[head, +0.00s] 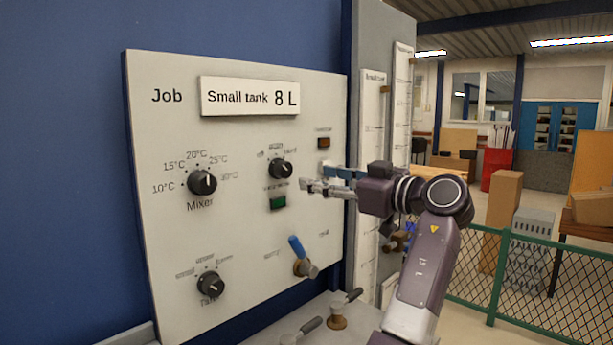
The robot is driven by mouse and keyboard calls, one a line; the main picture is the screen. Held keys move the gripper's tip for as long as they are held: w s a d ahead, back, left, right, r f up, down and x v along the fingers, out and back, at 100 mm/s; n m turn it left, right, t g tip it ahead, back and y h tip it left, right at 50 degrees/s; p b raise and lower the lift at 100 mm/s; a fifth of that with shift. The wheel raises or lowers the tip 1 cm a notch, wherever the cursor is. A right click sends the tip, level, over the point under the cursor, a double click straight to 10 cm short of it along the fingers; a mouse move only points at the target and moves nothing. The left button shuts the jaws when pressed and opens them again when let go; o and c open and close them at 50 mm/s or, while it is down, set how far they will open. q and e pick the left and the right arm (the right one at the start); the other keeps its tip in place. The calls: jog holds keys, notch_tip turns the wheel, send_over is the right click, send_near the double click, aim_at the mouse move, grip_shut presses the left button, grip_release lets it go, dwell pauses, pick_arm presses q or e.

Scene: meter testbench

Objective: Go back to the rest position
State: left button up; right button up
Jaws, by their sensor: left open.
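My left gripper (313,177) is open and empty, and its arm rises from the lower right of the head view. Its fingers point left in front of the right part of the pale control panel (232,215). The fingertips show near a green button (278,202) and a small black knob (281,169); I cannot tell how far they are from the panel. My right gripper is not in view.
The panel carries a Mixer knob (202,182), a Tank knob (211,285), a blue-handled valve (300,258) and a "Small tank 8 L" sign (250,96). Valves with dark handles (337,316) stand below. A green mesh fence (540,280) is at right.

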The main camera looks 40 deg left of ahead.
pick_arm(q)
jog(key=shift+d, duration=0.5)
